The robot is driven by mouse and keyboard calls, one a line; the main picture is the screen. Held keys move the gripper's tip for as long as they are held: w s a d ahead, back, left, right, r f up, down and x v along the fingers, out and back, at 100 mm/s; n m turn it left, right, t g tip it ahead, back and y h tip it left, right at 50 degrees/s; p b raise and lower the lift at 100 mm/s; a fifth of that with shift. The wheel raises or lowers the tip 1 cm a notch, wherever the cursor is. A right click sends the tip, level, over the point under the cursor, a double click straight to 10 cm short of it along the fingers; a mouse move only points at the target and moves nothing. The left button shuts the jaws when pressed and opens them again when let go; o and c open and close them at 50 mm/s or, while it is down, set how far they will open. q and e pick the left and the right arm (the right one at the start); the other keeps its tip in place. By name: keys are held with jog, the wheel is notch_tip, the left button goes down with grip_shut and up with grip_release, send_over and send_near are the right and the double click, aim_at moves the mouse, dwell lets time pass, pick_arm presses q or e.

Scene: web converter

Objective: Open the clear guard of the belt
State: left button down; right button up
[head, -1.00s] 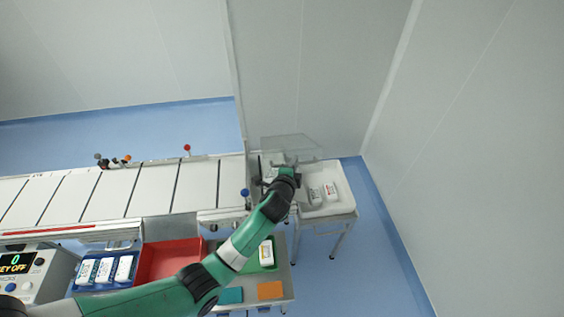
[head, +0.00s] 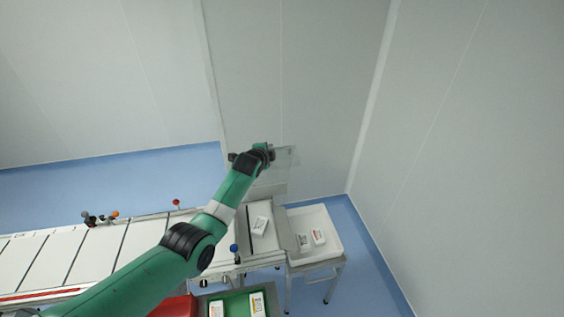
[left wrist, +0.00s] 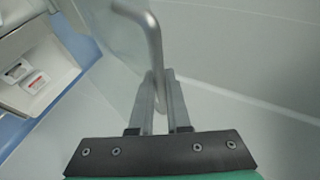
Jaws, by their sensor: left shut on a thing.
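The clear guard (head: 287,165) stands raised above the right end of the belt (head: 65,258) in the head view. It is steeply tilted, partly behind my arm, and faint against the grey wall. In the left wrist view its see-through panel (left wrist: 122,40) shows beside a bent metal handle (left wrist: 153,45). My left gripper (head: 268,153) is at the guard's upper part. In the left wrist view its fingers (left wrist: 160,100) are shut on the handle. My right gripper is in no view.
A blue-knobbed post (head: 234,248) rises at the belt's front edge. Grey walls close off the back and right.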

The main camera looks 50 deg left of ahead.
pick_arm(q)
jog(key=shift+w+a, duration=0.1)
jog(key=shift+a, duration=0.05)
jog(key=c, duration=0.9)
grip_release()
jog(key=shift+s+d+r+p, duration=0.25)
jog(key=shift+s+r+p, duration=0.05)
jog(key=shift+r+p, duration=0.1)
jog(key=p+v, duration=0.7)
jog(key=v, duration=0.3)
jog(key=shift+s+d+p, duration=0.25)
jog(key=shift+p, duration=0.05)
